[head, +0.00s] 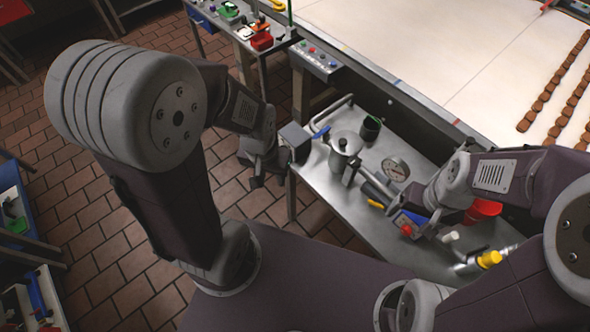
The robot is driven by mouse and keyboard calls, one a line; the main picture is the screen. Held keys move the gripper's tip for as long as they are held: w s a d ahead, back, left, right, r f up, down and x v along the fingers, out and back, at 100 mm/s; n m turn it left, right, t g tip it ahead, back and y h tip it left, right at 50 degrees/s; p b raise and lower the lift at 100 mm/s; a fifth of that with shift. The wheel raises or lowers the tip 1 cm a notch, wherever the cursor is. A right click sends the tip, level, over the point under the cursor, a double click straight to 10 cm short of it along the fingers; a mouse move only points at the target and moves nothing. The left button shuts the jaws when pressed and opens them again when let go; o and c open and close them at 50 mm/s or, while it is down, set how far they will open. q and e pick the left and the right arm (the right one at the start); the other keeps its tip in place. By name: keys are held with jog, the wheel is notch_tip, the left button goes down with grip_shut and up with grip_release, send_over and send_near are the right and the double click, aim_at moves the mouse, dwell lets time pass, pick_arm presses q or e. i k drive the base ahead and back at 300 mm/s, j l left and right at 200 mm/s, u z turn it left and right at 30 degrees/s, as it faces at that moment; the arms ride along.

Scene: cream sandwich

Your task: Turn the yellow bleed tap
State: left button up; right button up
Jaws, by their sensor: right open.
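A small yellow piece (376,204), possibly the bleed tap's lever, shows on the steel cart beside my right gripper. Whether they touch cannot be told. A second yellow part (489,258) sits on a metal cylinder at the cart's near right; I cannot tell which is the tap. My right gripper (388,193) is open low over the cart, near the metal pot (344,150) and the round gauge (397,169). Its wrist hides part of the fittings. My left gripper (266,183) hangs left of the cart, apart from it; its jaw state is unclear.
The steel cart (325,185) also carries a blue lever (320,132), a dark cup (371,128) and a red cup (483,211). A pale conveyor (420,40) with brown bars (560,90) lies behind. A tool bench (245,38) stands at the back left. Brick floor is open at left.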

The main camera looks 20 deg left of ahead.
aim_at(371, 201)
jog(key=i+j+z, duration=0.15)
jog(key=j+z, duration=0.3)
jog(key=i+j+z, duration=0.1)
jog(key=j+z, duration=0.85)
jog(key=j, duration=0.15)
jog(key=k+j+z, duration=0.1)
jog(key=j+z, duration=0.35)
jog(key=k+j+z, duration=0.15)
jog(key=j+z, duration=0.35)
jog(key=k+j+u, duration=0.1)
jog(key=u, duration=0.2)
jog(key=j, duration=0.1)
